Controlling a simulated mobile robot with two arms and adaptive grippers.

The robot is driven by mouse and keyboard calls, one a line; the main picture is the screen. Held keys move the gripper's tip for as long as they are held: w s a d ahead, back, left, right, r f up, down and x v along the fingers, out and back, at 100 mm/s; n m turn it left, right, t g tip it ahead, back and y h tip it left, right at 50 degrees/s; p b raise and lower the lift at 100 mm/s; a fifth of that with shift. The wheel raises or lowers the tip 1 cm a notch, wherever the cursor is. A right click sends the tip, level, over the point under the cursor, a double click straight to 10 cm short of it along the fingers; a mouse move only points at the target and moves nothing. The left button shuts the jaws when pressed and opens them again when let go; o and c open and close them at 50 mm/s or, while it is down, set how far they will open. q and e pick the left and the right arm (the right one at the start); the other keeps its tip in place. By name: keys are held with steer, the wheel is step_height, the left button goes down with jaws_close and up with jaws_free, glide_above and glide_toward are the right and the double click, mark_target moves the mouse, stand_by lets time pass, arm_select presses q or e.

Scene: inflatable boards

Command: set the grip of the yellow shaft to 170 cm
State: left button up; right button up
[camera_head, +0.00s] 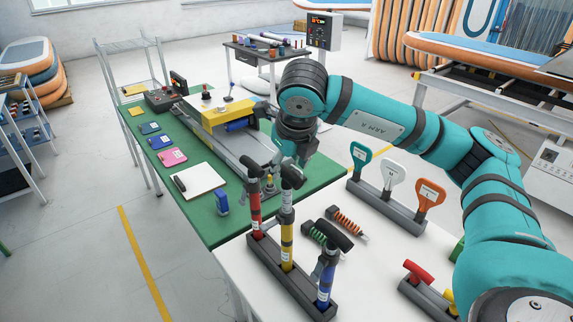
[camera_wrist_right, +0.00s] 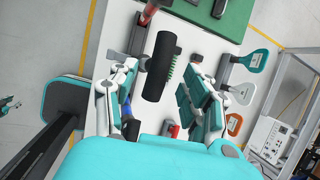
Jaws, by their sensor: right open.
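The yellow shaft (camera_head: 287,240) stands upright in the middle of a dark rack (camera_head: 268,258), between a red shaft (camera_head: 255,212) and a blue shaft (camera_head: 326,282). Its upper part is a grey tube with a white label. Its black grip (camera_head: 291,175) is at the top, close below my right gripper (camera_head: 279,163). In the right wrist view a black grip (camera_wrist_right: 162,66), apparently the yellow shaft's, lies between the spread fingers of my right gripper (camera_wrist_right: 157,98), with gaps visible beside it. Any scale marks are too small to read. My left gripper is not in view.
A green-topped bench (camera_head: 205,222) with a clipboard and coloured pads stands behind the white table (camera_head: 372,285). Green, white and orange paddle handles (camera_head: 394,183) stand at the right. Two springs (camera_head: 346,222) lie beside the rack. A red handle (camera_head: 418,271) stands at the front right.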

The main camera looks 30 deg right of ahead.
mark_target(286, 171)
steer(key=shift+p+x, duration=0.3)
steer(key=shift+x, duration=1.35)
steer(key=shift+r, duration=0.1)
jaws_close()
